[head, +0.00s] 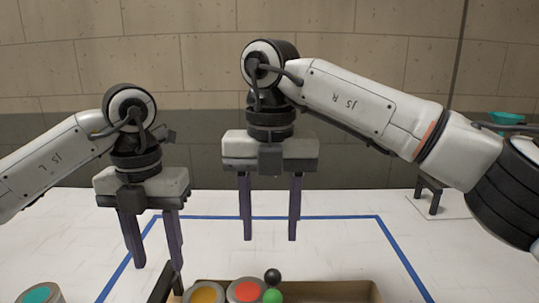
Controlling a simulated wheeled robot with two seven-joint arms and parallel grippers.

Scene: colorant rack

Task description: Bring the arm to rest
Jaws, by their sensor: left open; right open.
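My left gripper (157,267) hangs pointing down at the left, over the blue line on the white table. Its two dark fingers are apart with nothing between them. My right gripper (270,240) points straight down near the middle of the view, higher up. Its fingers are apart and empty, above the area inside the blue outline. Both arms are raised clear of the table.
At the bottom edge stands a brown tray (335,290). By it are a yellow-topped can (203,294), a red-topped can (246,291), a green ball (272,296) and a black ball (272,275). A teal-topped can (40,294) is at lower left. A dark stand (432,190) is at right.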

